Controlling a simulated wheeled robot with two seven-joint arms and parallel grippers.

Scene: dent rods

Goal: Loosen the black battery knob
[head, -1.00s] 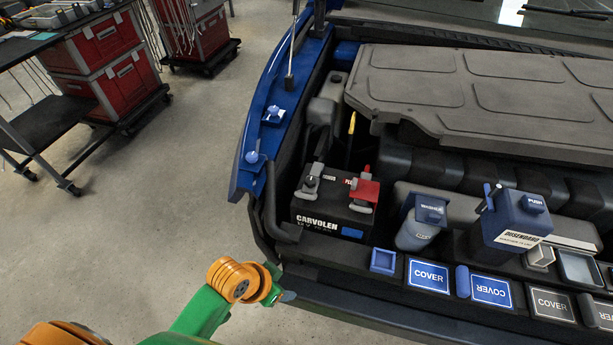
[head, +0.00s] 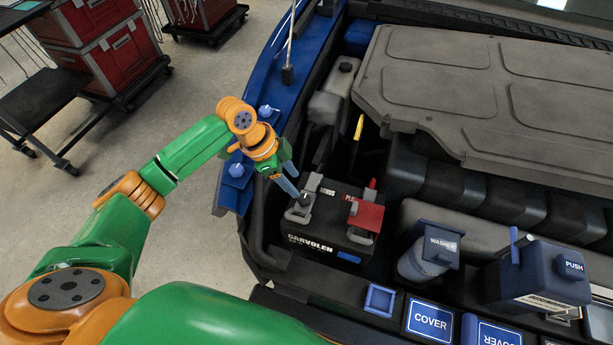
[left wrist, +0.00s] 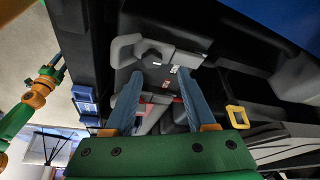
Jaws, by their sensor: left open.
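The black battery knob (head: 305,199) sits on a grey clamp at the left end of the black battery (head: 325,255). My left gripper (head: 289,187) is open, with its blue fingers pointing down just beside and above the knob. Contact cannot be told. In the left wrist view the two fingers (left wrist: 160,88) reach over the battery, apart and with nothing between them that I can see held. The grey clamp with the dark knob (left wrist: 152,56) lies beyond the fingertips there. What looks like my right gripper (left wrist: 51,72) shows small at the left of that view, its jaws unclear.
A red terminal cover (head: 367,214) is at the battery's right end. The yellow dipstick handle (head: 359,127) stands behind it. The blue fender (head: 262,105) with blue knobs edges the left. A washer tank (head: 428,254) and a blue PUSH box (head: 548,272) are at the right.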

